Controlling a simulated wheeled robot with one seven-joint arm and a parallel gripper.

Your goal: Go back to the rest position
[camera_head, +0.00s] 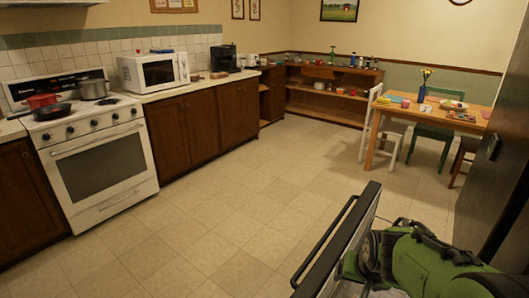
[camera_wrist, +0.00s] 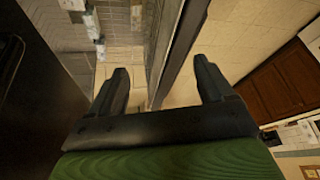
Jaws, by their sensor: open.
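My gripper (camera_wrist: 162,66) is open in the wrist view, its two dark fingers apart with nothing held between them. In the head view my green arm comes in at the lower right, and the gripper end is beside a panel (camera_head: 340,245) with a dark bar handle. The fingers are mostly hidden there. In the wrist view a dark edge (camera_wrist: 181,52) runs past between the fingers; I cannot tell whether they touch it.
A white stove (camera_head: 95,150) with a red pot (camera_head: 41,101) stands left, beside a counter with a microwave (camera_head: 154,70). A wooden table (camera_head: 440,112) with chairs is at the back right. A dark tall surface (camera_head: 498,150) stands close on the right. The middle floor is clear.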

